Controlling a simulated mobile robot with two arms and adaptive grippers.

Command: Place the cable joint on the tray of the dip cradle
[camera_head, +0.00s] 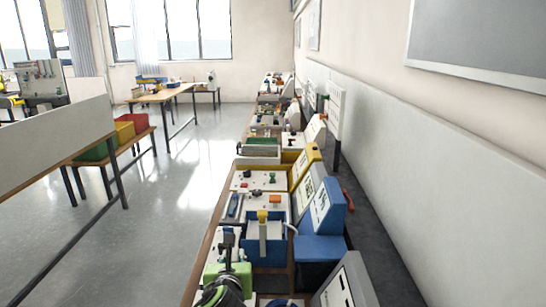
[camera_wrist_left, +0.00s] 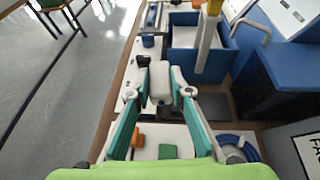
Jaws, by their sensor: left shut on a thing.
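My left gripper (camera_head: 227,246) is low in the head view, above the near end of the bench. Ahead and to the right is a blue open box (camera_head: 285,244) with a pale inside and an upright pale post (camera_head: 263,238) with a yellow top. The box also shows in the left wrist view (camera_wrist_left: 226,58). My right gripper is not in view.
A blue sloped console (camera_head: 322,222) stands right of the box, and a grey one (camera_head: 345,285) is nearer. White panels with small parts (camera_head: 258,181) lie farther along the bench. Open floor (camera_head: 165,215) is to the left. An orange block (camera_wrist_left: 138,140) lies beneath the fingers.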

